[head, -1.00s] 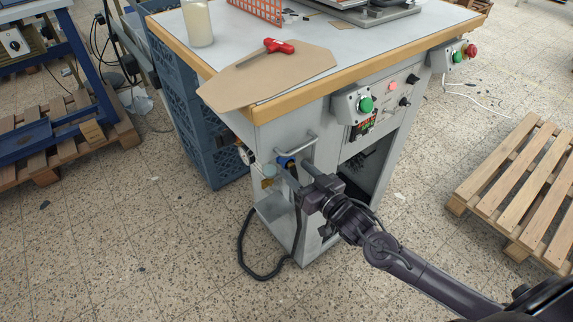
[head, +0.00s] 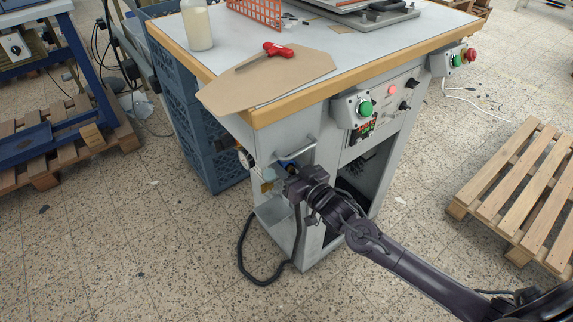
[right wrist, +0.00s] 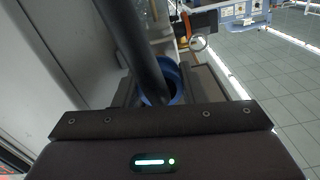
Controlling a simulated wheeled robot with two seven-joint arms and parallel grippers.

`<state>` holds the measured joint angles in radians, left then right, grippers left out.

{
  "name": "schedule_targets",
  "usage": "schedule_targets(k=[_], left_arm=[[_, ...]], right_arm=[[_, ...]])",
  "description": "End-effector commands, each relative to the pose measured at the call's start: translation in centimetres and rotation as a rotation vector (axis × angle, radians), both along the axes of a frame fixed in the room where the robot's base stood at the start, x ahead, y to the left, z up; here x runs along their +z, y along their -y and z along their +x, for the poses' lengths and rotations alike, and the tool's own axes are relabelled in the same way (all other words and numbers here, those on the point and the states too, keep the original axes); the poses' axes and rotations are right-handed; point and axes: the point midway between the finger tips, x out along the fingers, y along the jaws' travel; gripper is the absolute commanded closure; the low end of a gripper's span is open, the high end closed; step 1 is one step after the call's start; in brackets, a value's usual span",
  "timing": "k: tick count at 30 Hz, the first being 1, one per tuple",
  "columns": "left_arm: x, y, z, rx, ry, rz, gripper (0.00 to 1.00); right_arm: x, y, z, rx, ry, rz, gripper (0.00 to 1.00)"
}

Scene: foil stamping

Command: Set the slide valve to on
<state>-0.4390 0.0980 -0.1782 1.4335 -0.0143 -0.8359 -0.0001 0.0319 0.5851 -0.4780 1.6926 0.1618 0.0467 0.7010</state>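The slide valve with its blue ring-shaped sleeve (head: 285,164) is on the near left side of the grey machine cabinet, below the tabletop corner. My right gripper (head: 283,176) is at the valve and hides much of it. In the right wrist view the blue sleeve (right wrist: 174,80) lies between my two dark fingers, and a dark bar crosses in front of it. Whether the fingers press on the sleeve cannot be seen. The sleeve's position, on or off, is hard to read. My left gripper is not in view.
A grey handle (head: 298,148) juts out just above the valve. A round gauge (head: 246,158) is to its left, and a black hose (head: 246,262) loops below. Blue crates (head: 213,150) stand left of the cabinet. A pallet (head: 520,190) lies right, with clear floor between.

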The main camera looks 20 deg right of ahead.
Motion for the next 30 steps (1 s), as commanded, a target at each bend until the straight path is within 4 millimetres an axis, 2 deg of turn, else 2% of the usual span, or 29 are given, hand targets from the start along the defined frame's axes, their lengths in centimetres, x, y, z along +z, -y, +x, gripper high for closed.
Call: schedule_targets(k=[1,3,7,12,19,20,21,23,30], left_arm=[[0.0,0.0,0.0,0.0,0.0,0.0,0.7],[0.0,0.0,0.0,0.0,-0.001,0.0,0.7],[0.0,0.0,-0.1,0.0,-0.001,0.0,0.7],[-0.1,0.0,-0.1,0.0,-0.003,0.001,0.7],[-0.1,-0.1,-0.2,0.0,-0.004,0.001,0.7],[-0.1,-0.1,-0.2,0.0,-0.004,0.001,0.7],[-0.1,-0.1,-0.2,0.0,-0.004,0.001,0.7],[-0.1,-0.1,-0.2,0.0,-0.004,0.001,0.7],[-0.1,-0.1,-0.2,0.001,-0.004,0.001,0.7]], right_arm=[[0.0,0.0,0.0,0.0,0.0,0.0,0.91],[0.0,0.0,0.0,0.001,0.0,0.0,1.0],[0.0,-0.1,0.2,0.0,0.001,0.001,1.0],[0.0,-0.7,1.8,-0.001,0.0,0.001,1.0],[0.0,-0.7,1.9,0.0,0.0,0.0,1.0],[0.0,-0.7,1.9,0.0,0.001,0.0,0.62],[0.0,-0.7,1.9,0.0,0.001,0.0,0.56],[0.0,-0.7,1.9,0.0,0.001,0.0,0.5],[0.0,-0.7,1.9,0.0,0.0,0.0,0.5]])
